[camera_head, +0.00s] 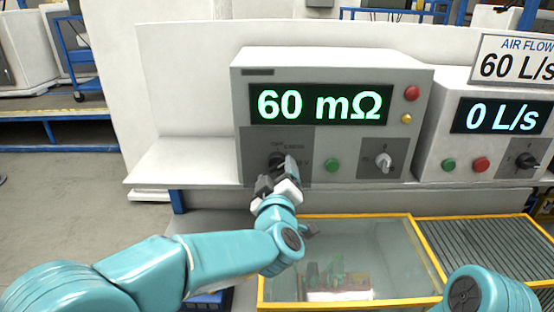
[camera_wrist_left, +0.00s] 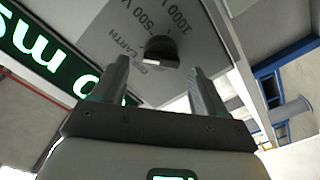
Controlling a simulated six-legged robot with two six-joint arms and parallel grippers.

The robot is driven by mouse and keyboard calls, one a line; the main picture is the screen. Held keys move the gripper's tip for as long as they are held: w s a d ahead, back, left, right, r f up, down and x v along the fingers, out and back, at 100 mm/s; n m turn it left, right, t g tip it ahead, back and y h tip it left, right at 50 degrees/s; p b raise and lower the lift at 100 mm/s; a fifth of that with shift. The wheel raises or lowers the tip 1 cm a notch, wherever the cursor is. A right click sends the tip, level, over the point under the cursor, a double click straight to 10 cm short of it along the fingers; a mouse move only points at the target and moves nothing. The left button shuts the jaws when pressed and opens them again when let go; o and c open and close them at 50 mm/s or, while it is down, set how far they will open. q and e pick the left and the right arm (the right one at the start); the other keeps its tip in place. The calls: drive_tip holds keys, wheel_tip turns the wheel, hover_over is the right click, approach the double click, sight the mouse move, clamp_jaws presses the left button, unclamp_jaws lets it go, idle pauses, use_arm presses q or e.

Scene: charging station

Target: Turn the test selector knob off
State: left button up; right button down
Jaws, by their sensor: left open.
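The test selector knob (camera_wrist_left: 162,50) is black and round, with a white mark on its edge. It sits on the grey panel of the tester (camera_head: 243,85), whose screen reads 60 mΩ. Labels OFF, EARTH, 500 V and 1000 V surround it; I cannot tell exactly which one the mark points at. In the head view the knob (camera_head: 276,159) is partly hidden by my left gripper (camera_head: 285,176). In the wrist view the left gripper (camera_wrist_left: 158,66) is open, its fingers on either side of the knob with gaps, seemingly not touching it. My right gripper is out of view.
A green button (camera_head: 332,165) and a grey knob (camera_head: 384,161) are right of the selector. A second unit (camera_head: 455,130) reading 0 L/s stands farther right. A yellow-framed clear-topped box (camera_head: 385,240) lies below my left wrist. The shelf left of the tester is clear.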

sight(277, 168)
use_arm(q)
drive_tip(key=w, duration=0.3)
drive_tip(key=shift+f+p, duration=0.1)
drive_tip(key=shift+p, duration=0.2)
drive_tip(key=shift+w, duration=0.35)
drive_tip(key=shift+c, duration=1)
drive_tip(key=c, duration=0.9)
drive_tip(key=shift+o, duration=0.2)
